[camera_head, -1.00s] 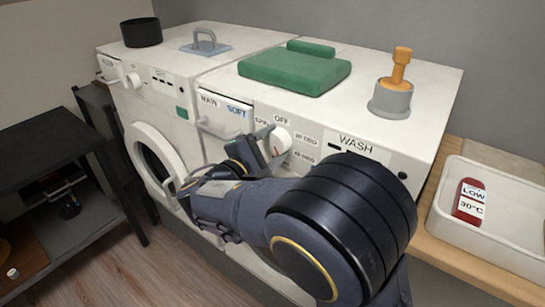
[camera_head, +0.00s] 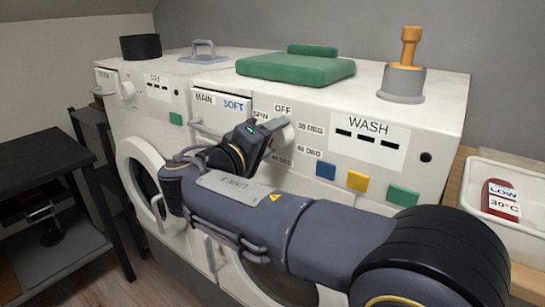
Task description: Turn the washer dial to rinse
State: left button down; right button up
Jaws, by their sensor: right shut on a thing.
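The washer (camera_head: 440,150) is the white machine on the right, with a panel marked WASH (camera_head: 368,135). Its round white dial (camera_head: 289,136) sits left of that panel, partly hidden by my right gripper (camera_head: 277,130). The gripper is shut on the dial, its arm reaching in from the lower right. Around the dial I read OFF above, SPIN at upper left, and 30 DEG and 40 DEG at right. A lower label is partly covered. No rinse label is readable, and the dial's pointer is hidden. My left gripper is not in view.
Blue (camera_head: 326,171), yellow (camera_head: 357,181) and green (camera_head: 403,195) buttons lie right of the dial. A drawer marked MAIN and SOFT (camera_head: 222,112) is at left. A second white machine (camera_head: 140,108) adjoins it. A white tray (camera_head: 477,205) stands at right.

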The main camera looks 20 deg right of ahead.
jog(key=m+b, duration=0.2)
jog(key=b, duration=0.1)
jog(key=m+b, duration=0.3)
jog(key=shift+f, duration=0.35)
jog(key=shift+r+m+b, duration=0.25)
jog(key=shift+m+b, duration=0.75)
jog(key=shift+b, duration=0.2)
jog(key=o, duration=1)
jog(key=shift+r, duration=0.1)
jog(key=shift+c, duration=0.2)
jog(key=shift+a, duration=0.1)
jog(key=p+v, duration=0.1)
jog(key=v, duration=0.6)
jog(key=shift+s+a, duration=0.25)
jog(key=shift+a, duration=0.05)
